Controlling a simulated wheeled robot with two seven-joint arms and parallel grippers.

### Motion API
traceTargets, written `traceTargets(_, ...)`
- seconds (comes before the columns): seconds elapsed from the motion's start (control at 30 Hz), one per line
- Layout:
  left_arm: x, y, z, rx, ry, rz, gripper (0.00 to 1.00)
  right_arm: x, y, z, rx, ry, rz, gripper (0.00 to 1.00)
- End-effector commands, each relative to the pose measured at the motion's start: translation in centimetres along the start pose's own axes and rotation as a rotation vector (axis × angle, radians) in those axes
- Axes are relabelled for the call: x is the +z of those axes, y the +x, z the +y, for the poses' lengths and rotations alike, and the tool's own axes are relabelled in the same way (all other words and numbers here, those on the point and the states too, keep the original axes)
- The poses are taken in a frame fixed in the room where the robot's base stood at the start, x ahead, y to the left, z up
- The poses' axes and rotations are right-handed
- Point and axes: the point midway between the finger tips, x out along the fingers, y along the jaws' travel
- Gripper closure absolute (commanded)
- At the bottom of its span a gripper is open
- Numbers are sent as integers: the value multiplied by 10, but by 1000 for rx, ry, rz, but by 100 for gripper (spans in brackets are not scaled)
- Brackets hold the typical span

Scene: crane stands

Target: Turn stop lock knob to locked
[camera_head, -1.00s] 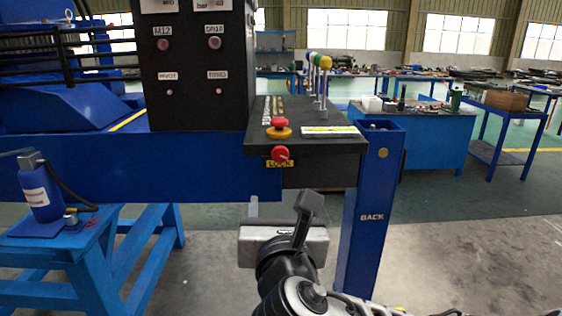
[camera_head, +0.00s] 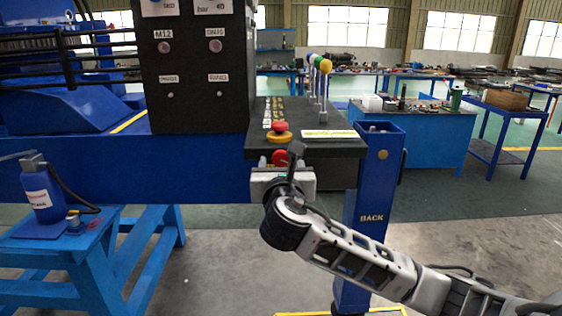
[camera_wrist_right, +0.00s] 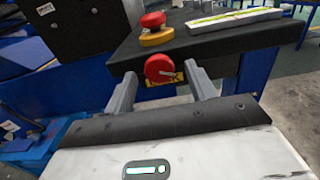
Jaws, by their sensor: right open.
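The red stop lock knob (camera_head: 279,158) sits on the front face of the black control box, below the emergency stop button. In the right wrist view the knob (camera_wrist_right: 159,69) shows a pale pointer mark, with a yellow label partly visible behind it. My right gripper (camera_wrist_right: 160,88) is open, its two grey fingers pointing at the box front, one on each side of the knob. I cannot tell whether they touch it. In the head view the right gripper (camera_head: 283,170) covers the label and the knob's lower part. My left gripper is not in view.
A red mushroom button (camera_head: 280,127) on a yellow base stands on the control box top (camera_head: 335,148), just above the knob. Levers with coloured balls (camera_head: 325,68) rise behind. A blue post (camera_head: 376,190) stands right of the box. A blue bottle jack (camera_head: 41,190) is far left.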

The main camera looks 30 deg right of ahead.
Motion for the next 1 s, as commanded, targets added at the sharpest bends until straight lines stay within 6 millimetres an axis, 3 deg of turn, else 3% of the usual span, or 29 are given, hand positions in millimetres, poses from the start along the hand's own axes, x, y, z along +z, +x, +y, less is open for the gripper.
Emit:
traceTargets(0.37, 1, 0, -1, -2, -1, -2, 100, 0, 8, 0, 1, 1, 0, 44)
traceTargets(0.4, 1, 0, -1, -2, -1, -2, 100, 0, 8, 0, 1, 1, 0, 47)
traceTargets(0.57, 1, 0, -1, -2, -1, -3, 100, 0, 8, 0, 1, 1, 0, 89)
traceTargets(1.0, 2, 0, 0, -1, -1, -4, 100, -1, 7, 1, 1, 75, 2, 89)
